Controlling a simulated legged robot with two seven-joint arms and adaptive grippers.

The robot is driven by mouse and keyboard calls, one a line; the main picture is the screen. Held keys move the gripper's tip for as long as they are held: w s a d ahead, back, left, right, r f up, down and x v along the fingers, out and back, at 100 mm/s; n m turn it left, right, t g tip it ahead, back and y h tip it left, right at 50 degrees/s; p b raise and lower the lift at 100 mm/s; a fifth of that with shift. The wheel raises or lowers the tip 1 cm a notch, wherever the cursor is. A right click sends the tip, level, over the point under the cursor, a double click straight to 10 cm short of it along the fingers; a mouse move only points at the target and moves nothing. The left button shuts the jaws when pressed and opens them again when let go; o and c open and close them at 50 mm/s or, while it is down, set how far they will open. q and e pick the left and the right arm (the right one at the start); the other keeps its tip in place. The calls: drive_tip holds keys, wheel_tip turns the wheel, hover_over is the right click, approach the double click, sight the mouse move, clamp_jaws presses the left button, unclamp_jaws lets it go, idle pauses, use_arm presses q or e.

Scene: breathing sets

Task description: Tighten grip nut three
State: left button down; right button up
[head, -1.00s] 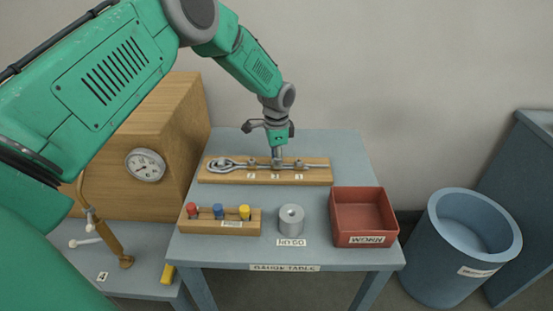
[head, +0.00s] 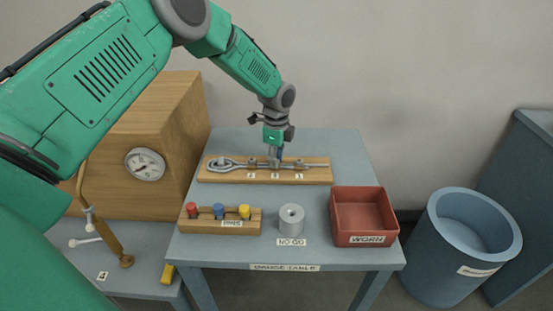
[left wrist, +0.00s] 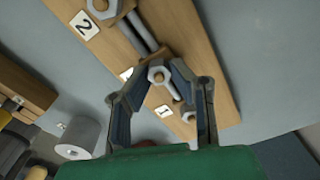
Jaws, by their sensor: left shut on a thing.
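A wooden board (head: 210,177) at the back of the gauge table carries a metal rod (head: 318,165) with a ring at its left end and nuts along it. Small number labels lie in front of the nuts. My left gripper (head: 277,160) points down over the middle nut (left wrist: 157,74) and is shut on it. In the left wrist view the fingers (left wrist: 168,98) stand on either side of that nut. The label "2" (left wrist: 85,25) is beside one outer nut (left wrist: 98,6), and "1" (left wrist: 165,111) is beside the other (left wrist: 187,116). The middle label is mostly hidden. My right gripper is out of view.
In front are a rack (head: 248,225) of red, blue and yellow plugs, a grey ring gauge (head: 291,219) marked NO GO, and a red WORN tray (head: 363,240). A wooden cabinet (head: 178,105) with a dial stands left; a blue bin (head: 440,270) stands right.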

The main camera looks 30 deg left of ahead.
use_arm(q)
drive_tip(key=shift+w+d, duration=0.1)
drive_tip(key=shift+w, duration=0.05)
drive_tip(key=c, duration=1.6)
unclamp_jaws()
drive_tip(key=shift+o, duration=0.9)
drive_tip(key=shift+w+f, duration=0.1)
wheel_tip(320, 180, up, 12)
